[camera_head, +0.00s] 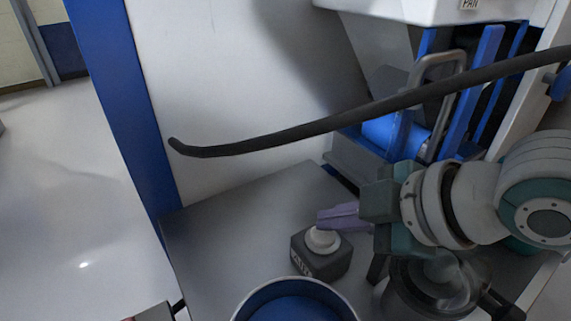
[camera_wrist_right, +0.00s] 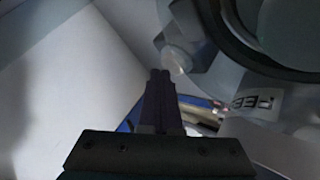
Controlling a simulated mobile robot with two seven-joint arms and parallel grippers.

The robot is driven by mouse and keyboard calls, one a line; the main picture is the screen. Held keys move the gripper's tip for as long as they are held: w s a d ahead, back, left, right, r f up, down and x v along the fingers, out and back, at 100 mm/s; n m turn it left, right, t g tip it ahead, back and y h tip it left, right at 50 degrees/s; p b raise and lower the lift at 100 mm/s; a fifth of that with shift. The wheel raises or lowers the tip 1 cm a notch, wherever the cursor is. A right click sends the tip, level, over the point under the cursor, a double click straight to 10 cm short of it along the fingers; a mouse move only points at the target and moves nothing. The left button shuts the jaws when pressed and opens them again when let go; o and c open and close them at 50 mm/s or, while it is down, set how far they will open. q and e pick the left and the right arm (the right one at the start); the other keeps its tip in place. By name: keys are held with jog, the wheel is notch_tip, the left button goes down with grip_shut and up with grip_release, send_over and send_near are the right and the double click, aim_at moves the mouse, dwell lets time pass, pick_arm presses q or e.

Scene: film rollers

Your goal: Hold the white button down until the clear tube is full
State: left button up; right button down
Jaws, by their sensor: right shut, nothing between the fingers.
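The white button (camera_head: 322,240) is a round cap on top of a small dark box (camera_head: 322,262) with light lettering, on the grey surface. My right gripper (camera_head: 322,216) comes in from the right, its purple fingers shut and empty. The fingertips are close to the button, just above it in the picture; I cannot tell whether they touch it. The right wrist view also shows the shut fingers (camera_wrist_right: 160,80) pointing away from the camera. I cannot make out the clear tube in either view. My left gripper is not in view.
A blue round container (camera_head: 247,301) stands in front of the box. A clear round vessel (camera_head: 440,280) sits under my right wrist. A long black bar (camera_head: 340,118) crosses above the grey surface (camera_head: 230,225), which is bare at left. A white-and-blue machine (camera_head: 400,130) stands behind.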

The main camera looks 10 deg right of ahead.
jog(key=shift+f, duration=0.2)
dwell(0.5)
jog(key=shift+f, duration=0.25)
dwell(0.6)
dwell(1.0)
dwell(0.7)
jog(key=shift+r+p, duration=0.9)
